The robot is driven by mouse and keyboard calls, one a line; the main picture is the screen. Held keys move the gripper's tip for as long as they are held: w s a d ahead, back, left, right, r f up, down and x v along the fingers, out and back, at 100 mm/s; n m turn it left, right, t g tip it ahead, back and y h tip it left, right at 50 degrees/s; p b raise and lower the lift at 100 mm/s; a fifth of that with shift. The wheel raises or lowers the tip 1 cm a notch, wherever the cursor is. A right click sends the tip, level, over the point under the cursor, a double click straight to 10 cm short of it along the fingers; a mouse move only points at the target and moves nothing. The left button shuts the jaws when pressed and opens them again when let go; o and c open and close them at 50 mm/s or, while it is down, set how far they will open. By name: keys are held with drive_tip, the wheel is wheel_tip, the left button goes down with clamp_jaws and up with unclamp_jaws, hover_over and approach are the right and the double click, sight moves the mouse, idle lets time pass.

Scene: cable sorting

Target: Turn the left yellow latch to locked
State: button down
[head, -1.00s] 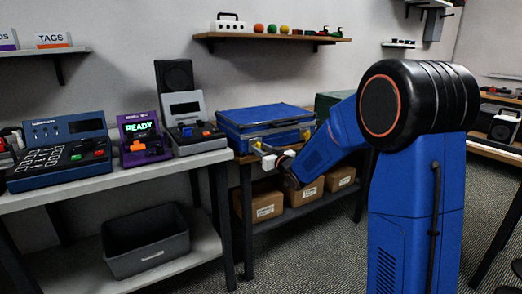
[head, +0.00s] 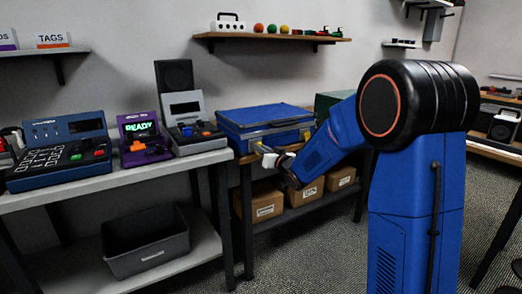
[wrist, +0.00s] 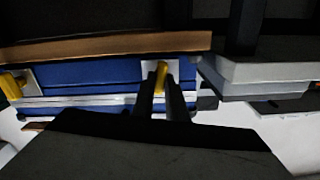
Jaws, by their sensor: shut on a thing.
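A blue case (head: 262,116) with a light metal rim lies closed on the wooden-topped bench. Its left yellow latch (head: 257,147) is at the front left, partly hidden by my gripper (head: 262,152). In the wrist view, which is upside down, this latch (wrist: 161,76) stands between the two dark fingers of my gripper (wrist: 163,82), which are shut on it. The latch looks roughly upright there, on a pale plate. The other yellow latch (wrist: 13,85) is at the left of the wrist view and on the case's front right in the head view (head: 306,134).
The grey bench (head: 120,175) at left bears a keypad box (head: 55,155), a purple device reading READY (head: 140,140) and a grey device (head: 190,130). Cardboard boxes (head: 262,207) sit on the shelf below the case. A green box (head: 330,103) stands behind my arm.

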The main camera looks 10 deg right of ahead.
drive_tip(key=shift+d+f+m, duration=0.15)
drive_tip(key=shift+m, duration=3.75)
drive_tip(key=shift+d+f+m, duration=0.1)
drive_tip(key=shift+f+m, duration=0.05)
drive_tip(key=shift+m, duration=3.75)
drive_tip(key=c, duration=1.8)
unclamp_jaws()
drive_tip(key=shift+o, duration=0.2)
